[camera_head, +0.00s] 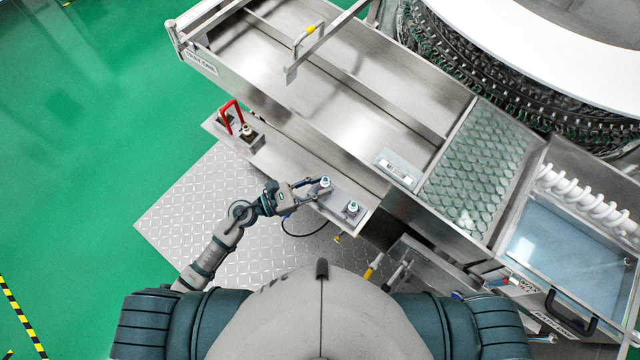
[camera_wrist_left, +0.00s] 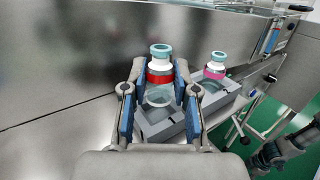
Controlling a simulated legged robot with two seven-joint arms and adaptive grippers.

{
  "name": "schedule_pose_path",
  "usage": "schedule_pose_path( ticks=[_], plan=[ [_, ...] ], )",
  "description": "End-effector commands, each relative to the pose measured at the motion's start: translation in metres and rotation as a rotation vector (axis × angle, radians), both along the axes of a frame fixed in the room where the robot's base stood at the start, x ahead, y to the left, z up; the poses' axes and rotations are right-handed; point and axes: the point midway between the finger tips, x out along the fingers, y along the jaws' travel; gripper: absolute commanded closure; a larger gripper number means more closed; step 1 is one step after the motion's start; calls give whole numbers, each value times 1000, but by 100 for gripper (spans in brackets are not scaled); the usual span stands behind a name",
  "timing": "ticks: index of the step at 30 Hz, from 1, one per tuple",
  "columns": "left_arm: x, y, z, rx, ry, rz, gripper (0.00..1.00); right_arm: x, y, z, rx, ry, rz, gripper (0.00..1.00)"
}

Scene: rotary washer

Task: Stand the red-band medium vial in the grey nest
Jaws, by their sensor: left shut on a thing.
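The red-band vial (camera_wrist_left: 160,76), clear glass with a white neck and teal cap, is upright between the blue-padded fingers of my left gripper (camera_wrist_left: 160,98), which is shut on it. In the head view the vial's cap (camera_head: 325,182) shows at the tip of my left gripper (camera_head: 312,187), over the steel ledge. A grey nest block (camera_wrist_left: 158,132) is around or just below the vial's base in the wrist view; I cannot tell whether the base is seated. My right gripper is out of view.
A pink-band vial (camera_wrist_left: 215,68) stands in a grey block beside the held one; its cap shows in the head view (camera_head: 351,207). A red-handled holder (camera_head: 230,114) with another vial (camera_head: 247,130) is at the ledge's far left. A steel wall rises behind the ledge.

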Motion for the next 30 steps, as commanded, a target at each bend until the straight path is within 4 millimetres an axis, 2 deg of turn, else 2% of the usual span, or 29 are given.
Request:
schedule_pose_path(
  ticks=[30],
  plan=[
    [0,0,-7,-1,0,0,100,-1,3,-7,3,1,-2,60]
  ],
)
